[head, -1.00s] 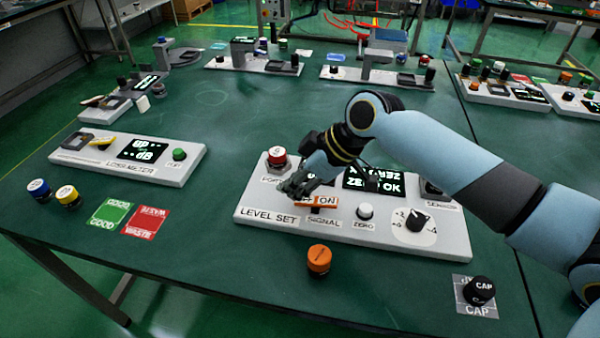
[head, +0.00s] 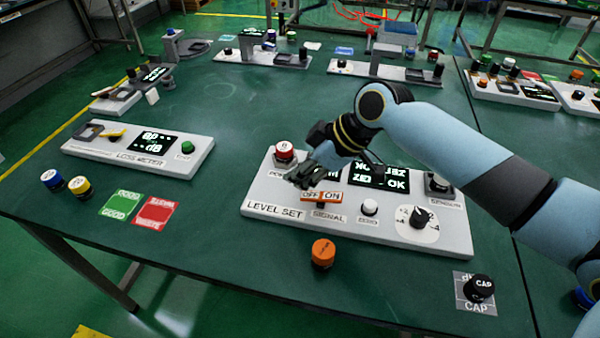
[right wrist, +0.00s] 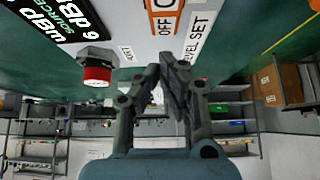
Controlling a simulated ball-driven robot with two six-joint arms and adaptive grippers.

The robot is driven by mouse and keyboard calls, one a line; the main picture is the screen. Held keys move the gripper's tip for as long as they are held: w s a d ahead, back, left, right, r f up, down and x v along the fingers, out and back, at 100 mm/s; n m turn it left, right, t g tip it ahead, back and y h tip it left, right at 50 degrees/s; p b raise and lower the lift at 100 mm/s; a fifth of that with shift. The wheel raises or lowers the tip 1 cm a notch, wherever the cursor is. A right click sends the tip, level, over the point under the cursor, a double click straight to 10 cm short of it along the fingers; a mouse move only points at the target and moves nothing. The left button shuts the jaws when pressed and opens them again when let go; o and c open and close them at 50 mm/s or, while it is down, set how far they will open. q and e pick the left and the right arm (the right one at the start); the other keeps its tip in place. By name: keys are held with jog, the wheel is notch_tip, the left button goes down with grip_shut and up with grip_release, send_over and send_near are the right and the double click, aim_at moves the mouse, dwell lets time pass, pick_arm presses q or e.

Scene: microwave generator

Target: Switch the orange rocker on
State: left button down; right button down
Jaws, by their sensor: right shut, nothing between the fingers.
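The orange rocker (head: 322,197), marked OFF and ON, is on the white LEVEL SET panel (head: 271,211), above the SIGNAL label. I cannot tell which side is pressed down. My right gripper (head: 298,179) is shut and empty, just behind and left of the rocker. It appears apart from the rocker, though the gap is hard to judge. In the right wrist view the fingers (right wrist: 166,72) point toward the panel, and the orange rocker (right wrist: 163,14) shows at the top edge, partly cut off. My left gripper is not in view.
A red knob (head: 284,150) stands left of my right gripper. A lit screen (head: 378,177), a white ZERO button (head: 369,207) and a black dial (head: 418,217) are to the right. A loose orange-topped cylinder (head: 323,253) stands in front.

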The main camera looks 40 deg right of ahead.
notch_tip(320, 180, up, 4)
jog(key=p, duration=0.4)
notch_tip(320, 180, up, 8)
send_over(322, 193)
jog(key=shift+r, duration=0.2)
